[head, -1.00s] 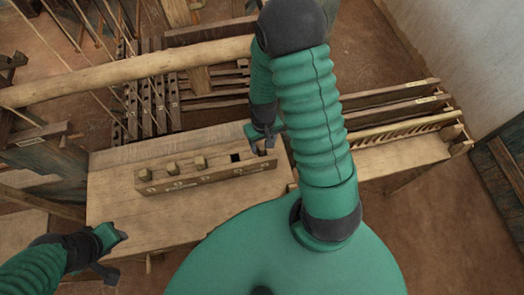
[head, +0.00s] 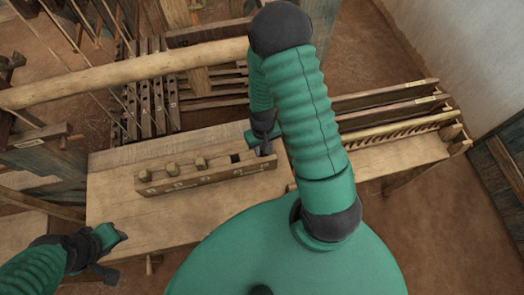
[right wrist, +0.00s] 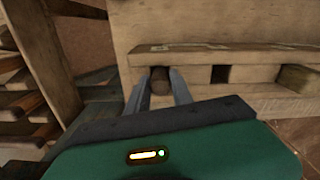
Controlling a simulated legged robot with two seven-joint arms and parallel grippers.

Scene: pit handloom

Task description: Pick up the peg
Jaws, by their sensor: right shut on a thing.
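In the head view my right gripper (head: 265,149) is small and dark at the rack's right end, and the peg is hidden there. My left gripper (head: 118,238) is low at the left, apart from the rack; its fingers are unclear.
The rack stands on a wooden bench (head: 120,205) with bare room in front. Several other pegs sit in it, one (right wrist: 295,78) beyond an empty square hole (right wrist: 220,74). A thick round beam (head: 120,74) crosses behind, with loom frames beyond.

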